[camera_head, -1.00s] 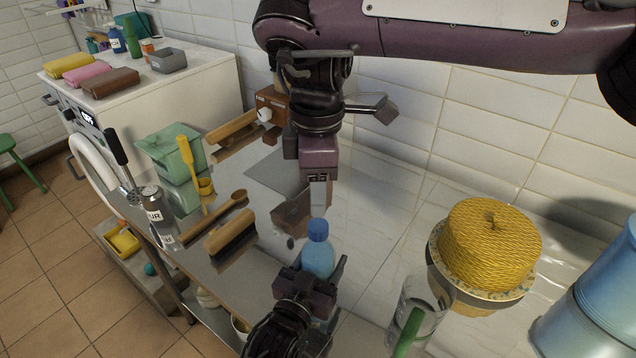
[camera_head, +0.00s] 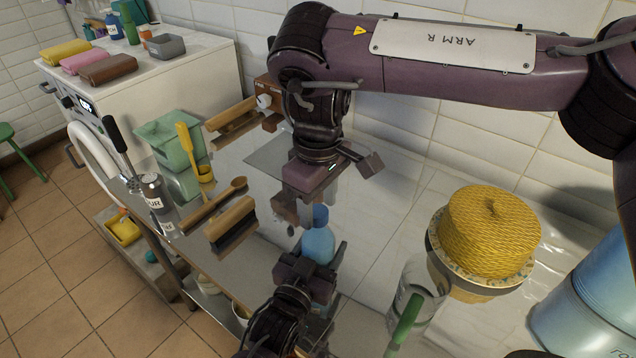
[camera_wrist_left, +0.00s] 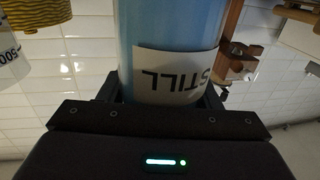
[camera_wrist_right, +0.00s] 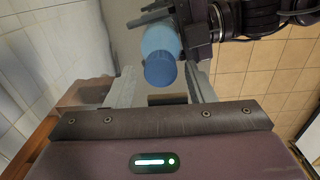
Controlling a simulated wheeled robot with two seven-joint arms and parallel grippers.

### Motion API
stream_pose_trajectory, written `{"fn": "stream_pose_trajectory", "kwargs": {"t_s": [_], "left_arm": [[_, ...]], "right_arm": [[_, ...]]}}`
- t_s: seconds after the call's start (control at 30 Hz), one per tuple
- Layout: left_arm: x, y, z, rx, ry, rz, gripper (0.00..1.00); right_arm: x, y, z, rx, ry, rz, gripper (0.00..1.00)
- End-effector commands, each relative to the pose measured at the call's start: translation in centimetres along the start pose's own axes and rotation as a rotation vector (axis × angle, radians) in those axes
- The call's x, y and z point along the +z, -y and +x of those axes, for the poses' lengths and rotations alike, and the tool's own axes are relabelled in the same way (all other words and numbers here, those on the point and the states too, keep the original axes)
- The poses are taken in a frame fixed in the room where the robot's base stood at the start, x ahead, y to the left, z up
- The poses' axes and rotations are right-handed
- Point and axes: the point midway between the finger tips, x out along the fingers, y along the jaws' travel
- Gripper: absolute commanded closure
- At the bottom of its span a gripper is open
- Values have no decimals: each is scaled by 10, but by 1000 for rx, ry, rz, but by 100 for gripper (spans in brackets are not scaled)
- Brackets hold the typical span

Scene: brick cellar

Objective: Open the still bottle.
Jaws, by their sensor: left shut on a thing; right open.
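The still bottle (camera_head: 318,246) is light blue with a darker blue cap (camera_head: 320,214) and stands upright. In the left wrist view its white label (camera_wrist_left: 178,76) reads STILL, upside down. My left gripper (camera_head: 312,262) is shut on the bottle body. My right gripper (camera_head: 309,203) is open, pointing down right at the cap and partly covering it. In the right wrist view the blue cap (camera_wrist_right: 160,72) shows just beyond the open fingers, toward their gap. I cannot tell whether the cap lies between the fingertips. The cap is still on the bottle.
Brushes (camera_head: 232,224), a wooden spoon (camera_head: 212,205) and a labelled can (camera_head: 155,192) lie or stand to the left. The tiled wall is behind.

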Motion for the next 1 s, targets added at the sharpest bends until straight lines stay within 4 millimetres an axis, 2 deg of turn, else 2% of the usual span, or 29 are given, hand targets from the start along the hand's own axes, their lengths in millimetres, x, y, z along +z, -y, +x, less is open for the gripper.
{"fn": "stream_pose_trajectory", "kwargs": {"t_s": [0.13, 0.43, 0.8, 1.0], "left_arm": [[-2, 0, 0, 0, -4, -1, 100], [-2, 0, 0, 0, -4, -1, 100], [-2, 0, 0, 0, -4, -1, 100], [-2, 0, 0, 0, -4, -1, 100]], "right_arm": [[0, 1, 10, -1, -1, -1, 51], [0, 0, 12, 0, -1, -1, 51], [0, 0, 12, 1, -1, -1, 98], [0, 0, 12, 1, -1, 0, 100]]}}
